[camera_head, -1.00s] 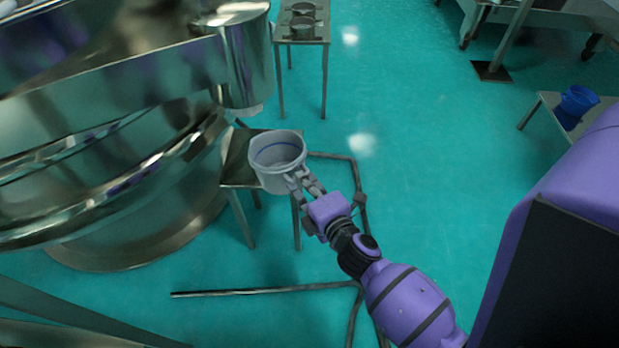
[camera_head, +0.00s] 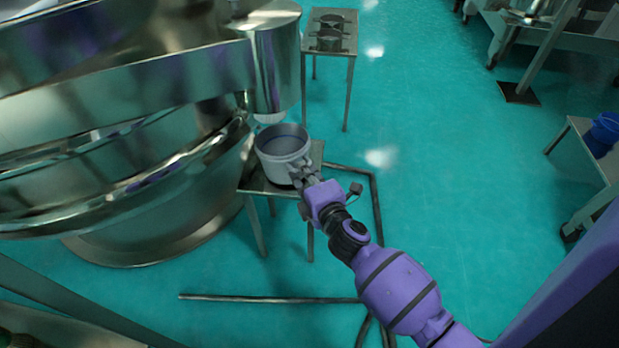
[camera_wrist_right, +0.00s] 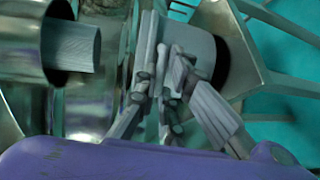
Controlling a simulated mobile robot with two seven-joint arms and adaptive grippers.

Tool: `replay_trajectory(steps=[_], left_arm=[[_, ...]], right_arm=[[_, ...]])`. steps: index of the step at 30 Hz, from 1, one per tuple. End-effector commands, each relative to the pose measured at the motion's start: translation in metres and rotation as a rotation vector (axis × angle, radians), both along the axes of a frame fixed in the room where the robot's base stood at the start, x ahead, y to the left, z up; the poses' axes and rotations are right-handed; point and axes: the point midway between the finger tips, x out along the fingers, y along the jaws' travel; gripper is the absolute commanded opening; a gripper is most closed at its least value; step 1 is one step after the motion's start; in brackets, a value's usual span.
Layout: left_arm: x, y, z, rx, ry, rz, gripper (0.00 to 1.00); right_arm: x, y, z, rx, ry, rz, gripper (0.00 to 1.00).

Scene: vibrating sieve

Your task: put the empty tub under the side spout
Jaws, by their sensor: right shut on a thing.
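The grey-white tub (camera_head: 283,150) is upright and looks empty from above. My right gripper (camera_head: 304,178) is shut on the near side of its wall. The tub is over the small metal stand (camera_head: 256,181) beside the sieve; I cannot tell whether it touches the top. The side spout (camera_head: 274,68) is a shiny metal cylinder on the sieve, with a pale lower end just behind the tub's far rim. In the right wrist view the gripper (camera_wrist_right: 165,95) is closed on the pale tub wall (camera_wrist_right: 200,48). My left gripper is not in view.
The large round metal sieve (camera_head: 150,160) fills the left. A metal table (camera_head: 330,42) with round items stands behind. A blue bucket (camera_head: 605,132) sits on a table at the right. A floor rail frame (camera_head: 270,299) lies near the stand. The floor at centre right is clear.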

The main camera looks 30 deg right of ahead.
Motion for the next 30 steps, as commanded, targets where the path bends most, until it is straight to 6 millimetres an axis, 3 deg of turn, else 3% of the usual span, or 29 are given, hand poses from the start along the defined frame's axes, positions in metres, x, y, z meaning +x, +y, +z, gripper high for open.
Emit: replay_trajectory(steps=[12,30], left_arm=[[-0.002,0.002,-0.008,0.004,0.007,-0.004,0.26],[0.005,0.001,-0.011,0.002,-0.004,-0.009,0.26]], right_arm=[[0.030,0.003,-0.002,-0.002,0.000,0.000,0.00],[0.029,0.003,-0.011,-0.001,0.001,0.000,0.00]])
